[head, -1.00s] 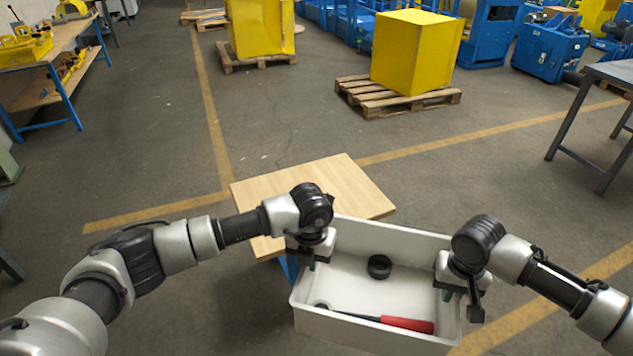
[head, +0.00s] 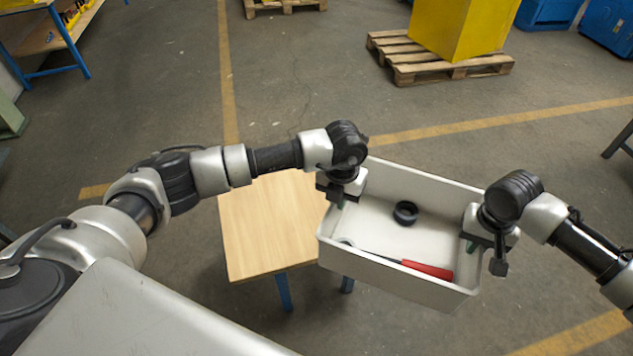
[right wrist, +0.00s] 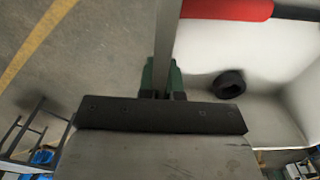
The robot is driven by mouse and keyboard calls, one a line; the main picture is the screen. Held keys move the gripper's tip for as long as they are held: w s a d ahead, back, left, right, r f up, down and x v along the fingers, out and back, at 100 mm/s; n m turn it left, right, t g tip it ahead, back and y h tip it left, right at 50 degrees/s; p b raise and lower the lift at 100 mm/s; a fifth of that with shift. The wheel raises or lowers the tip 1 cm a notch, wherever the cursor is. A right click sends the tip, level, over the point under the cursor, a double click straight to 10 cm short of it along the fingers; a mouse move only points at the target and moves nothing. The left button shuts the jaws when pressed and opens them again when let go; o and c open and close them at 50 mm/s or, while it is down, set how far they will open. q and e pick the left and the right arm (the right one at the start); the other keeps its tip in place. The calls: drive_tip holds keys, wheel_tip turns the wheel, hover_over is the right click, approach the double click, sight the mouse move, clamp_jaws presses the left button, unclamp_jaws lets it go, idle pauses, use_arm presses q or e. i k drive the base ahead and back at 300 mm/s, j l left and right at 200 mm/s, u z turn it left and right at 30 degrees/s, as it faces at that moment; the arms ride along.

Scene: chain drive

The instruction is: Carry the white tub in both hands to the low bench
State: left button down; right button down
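The white tub (head: 370,226) is held up between my two arms in the head view, its left part overlapping the view of the bench. Inside it lie a black ring (head: 405,212) and a tool with a red handle (head: 427,270). My left gripper (head: 340,196) is at the tub's left wall and appears shut on it; its fingertips are partly hidden. My right gripper (head: 484,244) is at the right wall. In the right wrist view its green-padded fingers (right wrist: 161,78) are closed on the wall's edge. The low bench (head: 265,225) has a light wooden top and blue legs.
A yellow box (head: 455,25) on a wooden pallet (head: 445,68) stands beyond the bench. A blue-legged workbench (head: 55,40) is at the far left. Yellow lines mark the grey floor, which is clear around the low bench.

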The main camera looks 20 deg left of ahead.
sight(306, 202)
drive_tip(key=i+l+u, duration=0.15)
drive_tip(key=i, duration=0.95)
drive_tip(key=u, duration=1.2)
